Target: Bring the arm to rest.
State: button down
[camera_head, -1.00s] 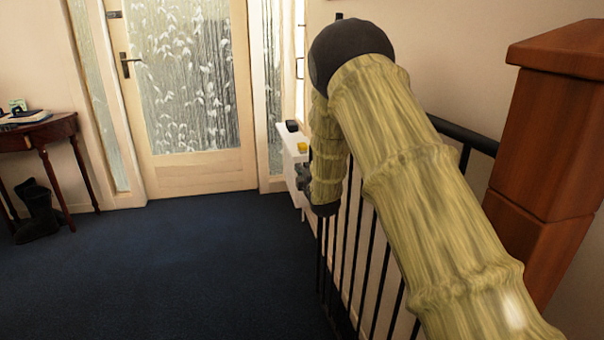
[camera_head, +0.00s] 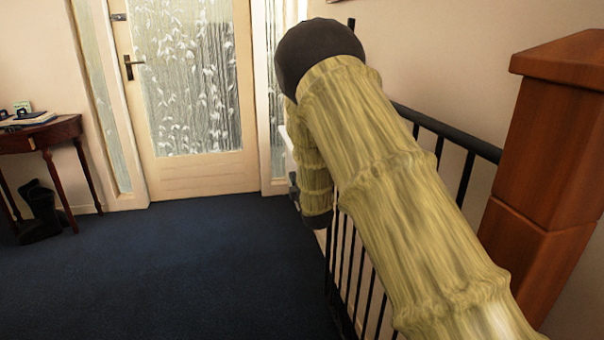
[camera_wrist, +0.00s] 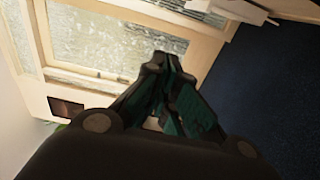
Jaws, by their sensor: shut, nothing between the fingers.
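My gripper (camera_wrist: 160,62) shows in the wrist view with its dark fingers drawn together at the tips, and nothing shows between them. Behind the fingers are the glazed door and the dark blue carpet, seen tilted. In the head view my arm, with a wood-like striped surface, rises from the lower right to a dark joint at the top middle. Its forearm hangs down in front of the railing. My gripper is mostly hidden behind the arm there.
A black railing (camera_head: 462,180) and a wooden post (camera_head: 548,150) stand close at the right of the arm. A glazed door (camera_head: 197,172) is at the back. The blue carpet (camera_head: 170,270) is open.

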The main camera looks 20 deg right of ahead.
jog(key=s+a, duration=0.1)
jog(key=s, duration=0.7)
jog(key=s+a+f+m+g, duration=0.1)
jog(key=s+f+m+g, duration=0.15)
jog(key=s+f, duration=0.5)
jog(key=s+f+m+g, duration=0.25)
jog(key=s+f, duration=0.25)
jog(key=f, duration=0.6)
jog(key=s+a+f+m+g, duration=0.1)
jog(key=s+f+m+g, duration=0.15)
jog(key=s+f, duration=0.5)
jog(key=s+a+f+m+g+y, duration=0.1)
jog(key=s+a+f+m+g, duration=0.15)
jog(key=s+f, duration=0.7)
jog(key=s+a+f+m+g, duration=0.2)
jog(key=s+f+m+g, duration=0.3)
jog(key=s, duration=0.8)
jog(key=s+a+f+m+g+y, duration=0.1)
jog(key=s+a+f+m+g, duration=0.15)
jog(key=s, duration=1.25)
notch_tip(320, 180, up, 24)
jog(key=p, duration=2.4)
jog(key=shift+a+f+p, duration=0.25)
jog(key=shift+p, duration=0.15)
